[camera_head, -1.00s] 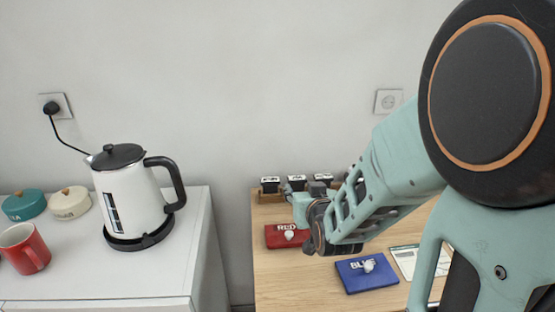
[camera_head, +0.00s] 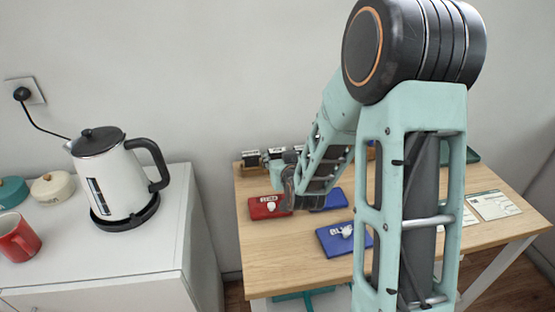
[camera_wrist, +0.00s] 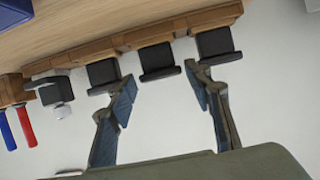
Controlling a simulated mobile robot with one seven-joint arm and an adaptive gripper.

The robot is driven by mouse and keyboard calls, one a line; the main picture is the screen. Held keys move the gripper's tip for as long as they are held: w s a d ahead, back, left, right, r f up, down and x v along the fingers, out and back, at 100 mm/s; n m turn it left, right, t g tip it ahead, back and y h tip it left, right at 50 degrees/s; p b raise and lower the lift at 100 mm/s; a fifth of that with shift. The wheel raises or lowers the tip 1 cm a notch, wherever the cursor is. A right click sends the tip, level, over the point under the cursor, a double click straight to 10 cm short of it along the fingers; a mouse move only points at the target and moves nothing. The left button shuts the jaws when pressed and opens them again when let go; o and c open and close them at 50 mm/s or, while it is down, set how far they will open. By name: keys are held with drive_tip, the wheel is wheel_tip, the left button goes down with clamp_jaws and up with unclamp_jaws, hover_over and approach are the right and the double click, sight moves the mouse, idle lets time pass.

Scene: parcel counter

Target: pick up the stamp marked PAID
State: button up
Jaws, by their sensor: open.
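Dark block stamps stand in a row in a wooden rack at the back of the wooden table, and one of them (camera_head: 252,158) shows at the left end in the head view. Their labels are too small to read there, so I cannot tell which is marked PAID. In the wrist view a middle dark stamp (camera_wrist: 157,60) lies ahead of the gap between my fingers, with one stamp (camera_wrist: 103,75) to its left and another (camera_wrist: 215,43) to its right. My gripper (camera_wrist: 160,88) is open and empty, its fingertips close to the row. In the head view my arm hides part of the rack.
A red pad (camera_head: 264,208) and a blue pad (camera_head: 338,239) lie on the table (camera_head: 262,262), with another blue piece (camera_head: 331,200) behind. Papers (camera_head: 493,205) lie at right. A kettle (camera_head: 112,180) stands on the white cabinet at left. Red and blue handles (camera_wrist: 24,125) show in the wrist view.

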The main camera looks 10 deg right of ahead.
drive_tip(key=shift+x, duration=1.3)
drive_tip(key=shift+c, duration=0.4)
drive_tip(key=c, duration=0.7)
